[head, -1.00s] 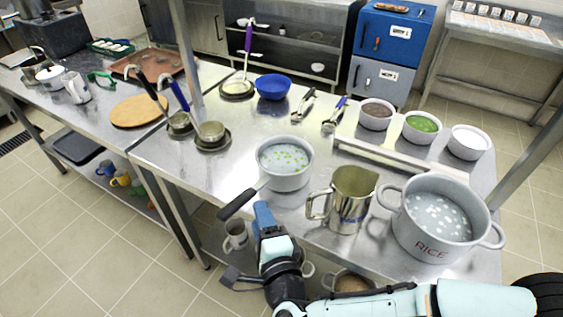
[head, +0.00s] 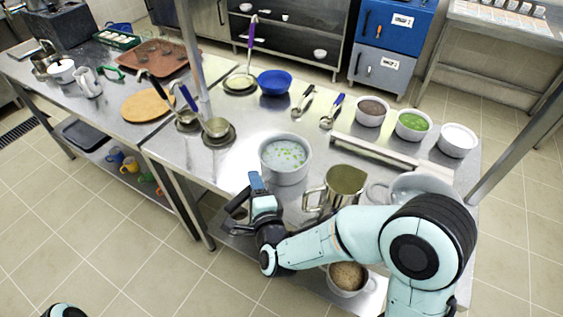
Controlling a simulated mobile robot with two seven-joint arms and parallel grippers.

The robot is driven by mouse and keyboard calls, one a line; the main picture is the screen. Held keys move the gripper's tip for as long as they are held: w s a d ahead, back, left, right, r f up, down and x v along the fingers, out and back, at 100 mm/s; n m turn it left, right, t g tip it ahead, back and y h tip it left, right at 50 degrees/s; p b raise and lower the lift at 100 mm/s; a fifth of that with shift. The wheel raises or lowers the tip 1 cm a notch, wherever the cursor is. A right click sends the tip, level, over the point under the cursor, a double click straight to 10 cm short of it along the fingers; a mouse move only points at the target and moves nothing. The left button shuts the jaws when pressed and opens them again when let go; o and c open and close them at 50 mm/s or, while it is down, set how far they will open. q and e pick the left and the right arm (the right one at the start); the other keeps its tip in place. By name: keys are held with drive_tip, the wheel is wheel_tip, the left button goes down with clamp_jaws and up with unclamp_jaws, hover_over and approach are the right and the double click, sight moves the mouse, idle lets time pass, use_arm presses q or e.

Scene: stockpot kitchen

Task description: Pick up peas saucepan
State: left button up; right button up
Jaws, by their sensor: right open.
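The peas saucepan (head: 286,166) is a grey pan holding pale liquid with green peas. It stands upright near the front edge of the metal table, its dark handle (head: 237,201) pointing toward the lower left. My right gripper (head: 245,204) is open at the handle, with its blue-tipped finger on the pan side. The handle appears to lie between the fingers, but contact is hard to tell. My left gripper is not in view.
A steel pitcher (head: 345,184) stands close right of the saucepan. A pot of brown food (head: 347,277) sits on the lower shelf.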

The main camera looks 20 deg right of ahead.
drive_tip(key=shift+w+d+f, duration=0.1)
drive_tip(key=shift+w+f, duration=0.05)
drive_tip(key=shift+w, duration=0.85)
drive_tip(key=shift+c, duration=0.4)
clamp_jaws()
drive_tip(key=shift+r, duration=0.2)
